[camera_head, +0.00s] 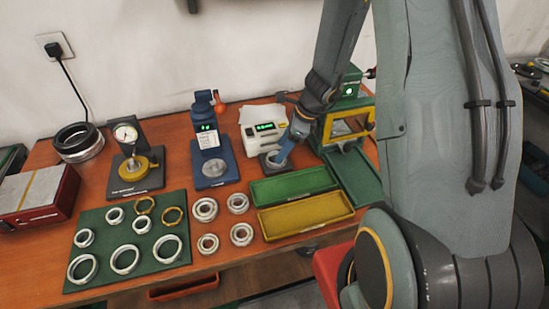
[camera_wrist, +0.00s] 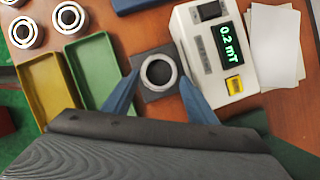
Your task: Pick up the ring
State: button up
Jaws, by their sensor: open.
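A metal ring (camera_wrist: 158,71) lies on a dark square plate (camera_wrist: 150,94) beside the white meter in the wrist view. My gripper (camera_wrist: 158,92) is open above it, with one blue finger on each side of the ring and the jaws empty. In the head view my gripper (camera_head: 284,152) reaches down over the dark plate (camera_head: 266,163); its finger hides most of the ring there. Whether the fingers touch the ring I cannot tell.
The white meter (camera_head: 264,130) reads 0.2 mT in the wrist view. Green (camera_head: 295,186) and yellow (camera_head: 306,214) trays lie in front. Several rings sit on a green mat (camera_head: 104,239) and bare table at left. A blue instrument (camera_head: 210,150) stands left of the plate.

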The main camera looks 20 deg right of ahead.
jog(key=shift+x, duration=1.5)
jog(key=c, duration=0.8)
jog(key=shift+r, duration=0.1)
